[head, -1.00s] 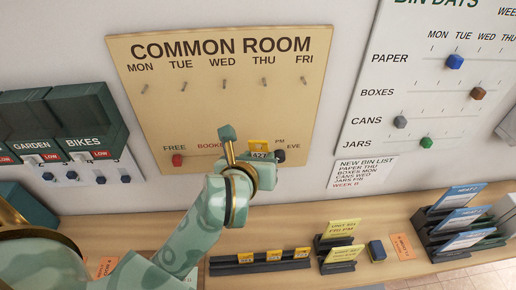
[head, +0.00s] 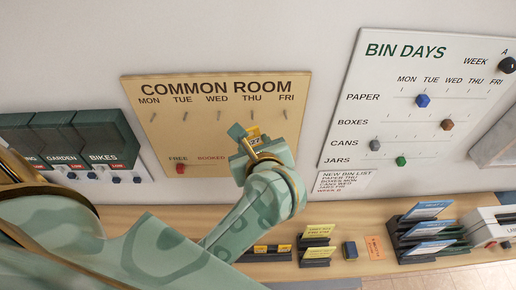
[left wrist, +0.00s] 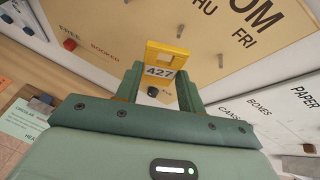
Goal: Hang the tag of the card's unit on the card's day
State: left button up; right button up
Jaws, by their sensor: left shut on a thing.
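My left gripper (head: 252,142) is shut on a yellow tag (head: 254,132), in front of the lower right of the tan Common Room board (head: 165,130). The board has a peg under each of MON to FRI; the FRI peg (head: 286,114) is bare, up and right of the tag. Yellow cards (head: 319,231) stand in holders on the counter; their small print is too blurred to read surely. My right gripper is not in view.
A red knob (head: 180,169) sits at FREE on the board; a dark knob (left wrist: 153,91) shows just below the tag. The Bin Days board (head: 350,75) hangs to the right. A tag rack (head: 270,257) is partly hidden by my arm. Space before the upper pegs is clear.

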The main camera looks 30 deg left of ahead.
aim_at(259, 137)
pick_arm(q)
jog(key=shift+w+a, duration=0.1)
jog(key=shift+w, duration=0.65)
jog(key=shift+w+a+f, duration=0.1)
jog(key=shift+w, duration=0.6)
jog(key=shift+w+a, duration=0.6)
jog(key=shift+a, duration=0.1)
jog(key=shift+w+a+f, duration=0.1)
jog(key=shift+w+a, duration=0.15)
jog(key=shift+w, duration=0.3)
jog(key=shift+w+a+f+b, duration=0.15)
jog(key=shift+w+f+b, duration=0.25)
jog(key=shift+b, duration=0.05)
jog(key=shift+w+a+f+b, duration=0.15)
jog(key=shift+w+a+b, duration=0.05)
jog(key=shift+b, duration=0.15)
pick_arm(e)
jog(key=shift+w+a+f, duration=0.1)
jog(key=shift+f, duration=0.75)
